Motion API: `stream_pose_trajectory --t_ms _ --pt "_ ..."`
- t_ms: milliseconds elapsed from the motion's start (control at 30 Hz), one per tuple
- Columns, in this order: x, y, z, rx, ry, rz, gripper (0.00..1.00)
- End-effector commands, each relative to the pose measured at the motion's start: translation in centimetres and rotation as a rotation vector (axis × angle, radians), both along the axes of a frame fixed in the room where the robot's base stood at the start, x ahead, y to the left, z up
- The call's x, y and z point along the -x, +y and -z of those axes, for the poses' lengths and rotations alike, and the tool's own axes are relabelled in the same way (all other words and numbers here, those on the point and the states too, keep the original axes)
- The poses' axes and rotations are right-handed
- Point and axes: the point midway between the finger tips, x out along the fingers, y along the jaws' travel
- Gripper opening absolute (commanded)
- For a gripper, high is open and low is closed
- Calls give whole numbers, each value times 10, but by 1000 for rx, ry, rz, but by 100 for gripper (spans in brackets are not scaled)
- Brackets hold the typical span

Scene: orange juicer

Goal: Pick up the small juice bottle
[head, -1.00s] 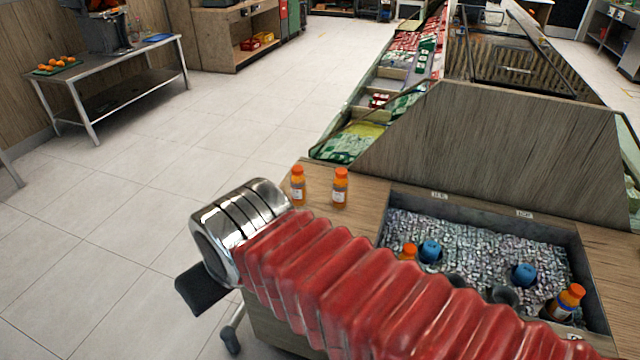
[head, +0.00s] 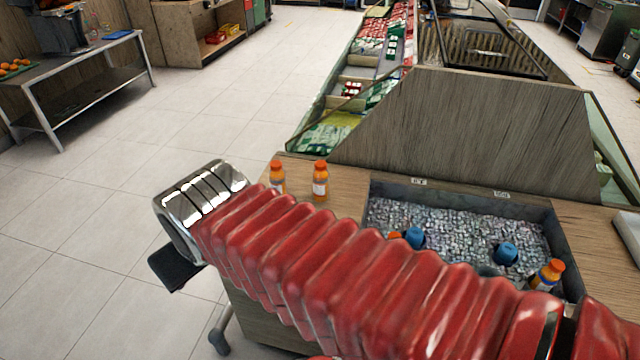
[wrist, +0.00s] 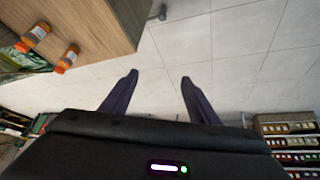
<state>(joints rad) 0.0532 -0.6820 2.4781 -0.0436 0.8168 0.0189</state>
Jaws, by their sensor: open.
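Two small orange juice bottles with orange caps stand upright on the wooden counter: the left bottle (head: 277,178) and the right bottle (head: 320,181). My red sleeved arm covers the foot of the left one. In the wrist view two bottles (wrist: 34,38) (wrist: 67,60) show at the upper left, near the counter edge. I cannot tell which is smaller. My gripper (wrist: 159,79) is open and empty, its dark fingers over bare floor, apart from the bottles. Another orange-capped bottle (head: 548,275) leans in the ice bin; one more (head: 395,239) is mostly hidden by my arm.
The ice bin (head: 460,212) is set in the wooden counter (head: 345,205) and also holds blue-topped items (head: 413,238) (head: 505,254). A wooden panel (head: 470,120) rises behind it. A metal table (head: 85,52) stands far left. The tiled floor left of the counter is clear.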

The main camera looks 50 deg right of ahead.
Motion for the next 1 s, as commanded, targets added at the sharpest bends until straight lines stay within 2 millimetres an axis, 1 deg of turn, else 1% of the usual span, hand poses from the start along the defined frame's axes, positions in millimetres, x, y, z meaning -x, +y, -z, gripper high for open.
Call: stream_pose_trajectory --t_ms 33,133,300,467,500,567,700,867,900,967,1000 --pt "-10 -11 2 13 -7 24 59" --pt "-34 -36 2 44 -39 72 65" --pt "-73 -86 5 102 -93 143 65" --pt "-105 -134 12 151 -142 197 65" --pt "-111 -147 14 163 -153 208 65" --pt "-121 -166 18 179 -171 225 65" --pt "-140 -209 29 213 -209 255 65" --pt "-156 -259 45 243 -251 280 65" --pt "-159 -271 50 249 -262 286 65" --pt "-163 -289 58 255 -278 293 65" --pt "-165 -301 63 260 -289 297 65"
